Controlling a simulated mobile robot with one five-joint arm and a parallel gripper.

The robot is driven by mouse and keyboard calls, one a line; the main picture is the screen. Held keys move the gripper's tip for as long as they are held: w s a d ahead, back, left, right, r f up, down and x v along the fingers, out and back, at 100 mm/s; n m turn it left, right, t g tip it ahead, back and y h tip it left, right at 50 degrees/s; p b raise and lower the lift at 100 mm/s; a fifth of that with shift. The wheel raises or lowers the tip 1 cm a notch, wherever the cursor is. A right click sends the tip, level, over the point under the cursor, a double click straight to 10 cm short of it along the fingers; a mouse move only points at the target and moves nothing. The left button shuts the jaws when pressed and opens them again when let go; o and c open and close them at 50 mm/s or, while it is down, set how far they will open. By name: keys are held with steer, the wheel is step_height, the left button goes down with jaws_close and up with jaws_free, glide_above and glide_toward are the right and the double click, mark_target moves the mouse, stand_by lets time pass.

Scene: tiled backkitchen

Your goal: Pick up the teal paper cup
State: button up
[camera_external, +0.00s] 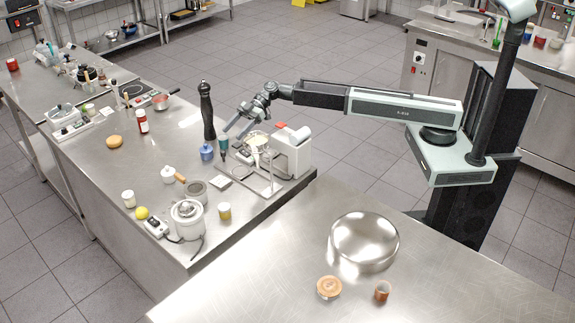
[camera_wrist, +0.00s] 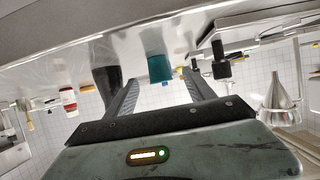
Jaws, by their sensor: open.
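The teal paper cup (camera_wrist: 160,68) shows in the wrist view, where the scene hangs upside down from the steel counter. It lies in the gap between the fingertips of my gripper (camera_wrist: 160,79), touching neither visibly. I cannot tell how far ahead of the tips it is. In the external view a small teal shape, likely the cup (camera_external: 223,143), is beside the tips of my gripper (camera_external: 236,132). My gripper is open and empty.
A tall black pepper mill (camera_external: 207,110) stands close behind the cup. A white mixer-like machine (camera_external: 290,152) and a wire stand crowd the right side. The counter's left middle has free room.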

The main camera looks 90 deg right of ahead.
mark_target(227, 137)
steer(key=b+x, duration=0.1)
steer(key=x, duration=0.4)
steer(key=shift+w+r+b, duration=0.1)
steer(key=shift+w+b, duration=0.2)
steer(key=shift+r, duration=0.1)
jaws_close()
step_height(227, 137, up, 10)
steer(key=p, duration=1)
